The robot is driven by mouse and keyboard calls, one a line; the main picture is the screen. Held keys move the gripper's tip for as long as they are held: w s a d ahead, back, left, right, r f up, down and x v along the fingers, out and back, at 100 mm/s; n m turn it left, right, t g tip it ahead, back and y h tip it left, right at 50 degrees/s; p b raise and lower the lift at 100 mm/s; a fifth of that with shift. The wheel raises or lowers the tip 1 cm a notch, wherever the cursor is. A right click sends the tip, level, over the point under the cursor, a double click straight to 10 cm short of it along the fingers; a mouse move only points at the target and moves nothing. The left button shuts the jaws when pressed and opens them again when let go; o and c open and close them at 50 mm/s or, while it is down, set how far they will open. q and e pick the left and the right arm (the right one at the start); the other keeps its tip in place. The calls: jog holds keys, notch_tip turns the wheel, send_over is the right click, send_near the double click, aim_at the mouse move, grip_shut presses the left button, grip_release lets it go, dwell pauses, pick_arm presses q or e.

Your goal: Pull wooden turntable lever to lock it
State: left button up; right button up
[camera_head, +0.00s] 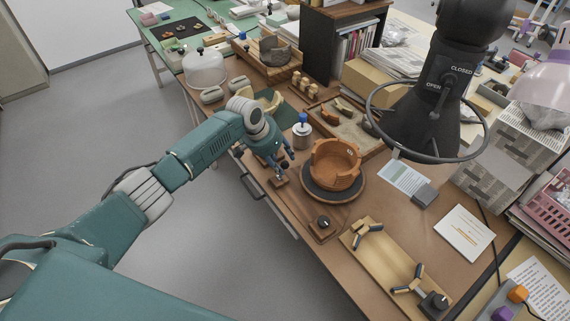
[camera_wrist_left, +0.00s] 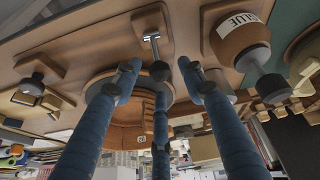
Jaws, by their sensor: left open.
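The turntable (camera_head: 318,193) is a dark round disc on a wooden base, with an orange-brown partial pot (camera_head: 335,162) standing on it. In the left wrist view, a small lever with a metal stem (camera_wrist_left: 154,47) and a dark knob (camera_wrist_left: 159,70) stands on a wooden block beside the turntable. My left gripper (camera_head: 281,172) is at the turntable's left side, over that block. In the left wrist view its blue fingers (camera_wrist_left: 158,76) are spread open around the knob's position; contact cannot be told. In the head view the fingers mostly hide the lever. My right gripper is out of view.
A knob on a wooden block (camera_head: 323,222) sits in front of the turntable. A sand tray (camera_head: 350,125) lies behind, and a wooden clamp board (camera_head: 390,262) lies front right. A large black hood (camera_head: 425,115) hangs at the right.

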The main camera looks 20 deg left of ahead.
aim_at(283, 163)
pick_arm(q)
jog(key=shift+x, duration=2)
grip_shut()
